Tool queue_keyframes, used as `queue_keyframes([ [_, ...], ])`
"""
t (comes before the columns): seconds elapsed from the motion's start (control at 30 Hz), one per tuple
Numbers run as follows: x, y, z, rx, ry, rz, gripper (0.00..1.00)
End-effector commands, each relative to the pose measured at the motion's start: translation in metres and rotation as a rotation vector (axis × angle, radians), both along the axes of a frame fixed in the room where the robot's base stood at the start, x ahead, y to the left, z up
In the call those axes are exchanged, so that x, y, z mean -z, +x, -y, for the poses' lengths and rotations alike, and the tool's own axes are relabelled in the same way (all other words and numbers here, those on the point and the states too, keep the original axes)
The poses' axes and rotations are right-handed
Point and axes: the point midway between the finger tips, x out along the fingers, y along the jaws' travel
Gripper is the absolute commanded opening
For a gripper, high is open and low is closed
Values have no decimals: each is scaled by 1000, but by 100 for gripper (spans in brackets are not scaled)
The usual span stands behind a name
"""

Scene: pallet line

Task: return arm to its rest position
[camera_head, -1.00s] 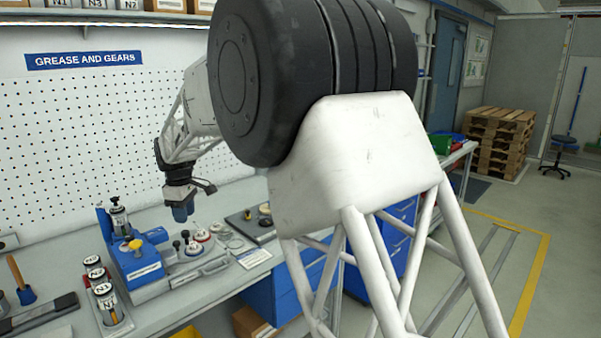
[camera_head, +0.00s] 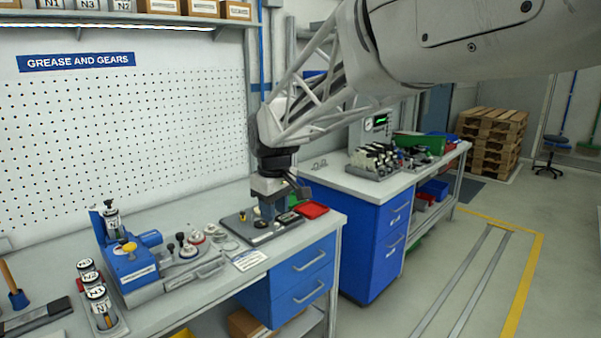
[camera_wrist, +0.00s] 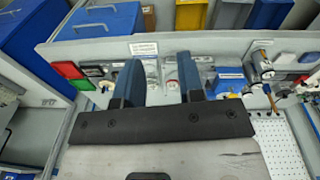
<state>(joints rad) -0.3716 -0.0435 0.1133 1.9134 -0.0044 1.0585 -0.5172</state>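My gripper (camera_head: 280,205) hangs at the end of the white lattice arm, above the right end of the near workbench (camera_head: 215,290) in the head view. In the wrist view its two blue fingers stand apart with a clear gap between them (camera_wrist: 159,62). Nothing is held; the bench and small parts show beyond the gap. In the head view the gripper hides part of a dark tray (camera_head: 262,232) with small parts, and I cannot tell the exact height above it.
A red tray (camera_head: 312,210) lies right of the dark tray. A blue fixture (camera_head: 130,268) and several N-labelled cans (camera_head: 98,293) stand further left. A pegboard (camera_head: 130,140) is behind. A second bench (camera_head: 375,190) stands to the right; the floor beyond is open.

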Motion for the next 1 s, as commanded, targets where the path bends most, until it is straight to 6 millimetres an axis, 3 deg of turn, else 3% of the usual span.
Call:
queue_keyframes([
  [0.1, -5, -23, 31, 71, 8, 10, 36],
  [0.5, -3, -104, 117, 314, 33, 39, 36],
  [1.0, 23, -216, 197, 612, 70, 78, 36],
])
